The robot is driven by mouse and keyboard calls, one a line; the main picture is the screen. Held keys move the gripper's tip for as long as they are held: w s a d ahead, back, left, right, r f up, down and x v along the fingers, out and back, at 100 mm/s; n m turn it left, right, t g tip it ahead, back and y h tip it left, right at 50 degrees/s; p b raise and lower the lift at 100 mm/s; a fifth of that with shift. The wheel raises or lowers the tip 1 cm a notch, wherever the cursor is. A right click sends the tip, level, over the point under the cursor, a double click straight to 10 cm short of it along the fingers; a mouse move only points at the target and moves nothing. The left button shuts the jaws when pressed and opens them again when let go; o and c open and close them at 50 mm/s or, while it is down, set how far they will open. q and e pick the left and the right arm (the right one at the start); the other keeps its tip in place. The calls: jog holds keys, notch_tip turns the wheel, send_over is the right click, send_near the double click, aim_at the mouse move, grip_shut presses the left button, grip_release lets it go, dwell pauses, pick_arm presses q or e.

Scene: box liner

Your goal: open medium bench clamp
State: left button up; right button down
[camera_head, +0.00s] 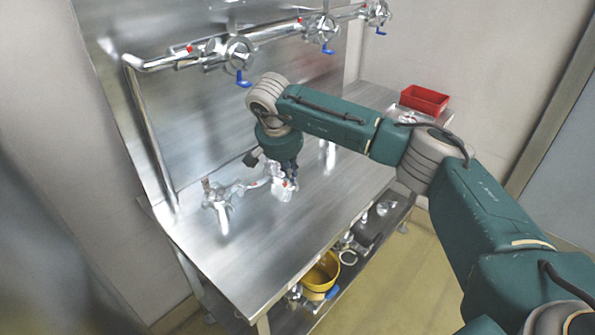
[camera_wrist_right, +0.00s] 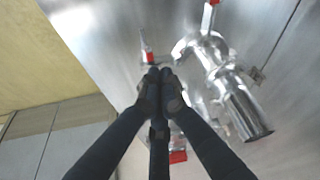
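A shiny metal pipe fitting with clamps (camera_head: 222,192) sits on the steel bench; its right part is partly hidden by my right gripper. In the right wrist view a curved pipe piece (camera_wrist_right: 235,100) lies right of the fingers. A small red-tipped clamp handle (camera_wrist_right: 148,56) shows just beyond the fingertips, and another red-tipped handle (camera_wrist_right: 208,18) is at the top. My right gripper (camera_head: 288,184) points down at the fitting. In the wrist view its fingertips (camera_wrist_right: 159,76) are together, with nothing clearly held. Contact with the handle cannot be told. My left gripper is not in view.
The steel bench top (camera_head: 270,255) is clear in front. Pipes with blue-handled valves (camera_head: 237,55) run along the back panel. A red bin (camera_head: 424,99) stands at the far right. A yellow bucket (camera_head: 322,272) and metal parts are on the lower shelf.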

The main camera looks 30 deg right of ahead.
jog(key=shift+s+a+f, duration=0.1)
jog(key=shift+a, duration=0.3)
jog(key=w+p+v, duration=0.2)
jog(key=p+v, duration=0.4)
jog(key=v, duration=0.3)
jog(key=shift+s+r, duration=0.45)
jog(key=shift+r, duration=0.05)
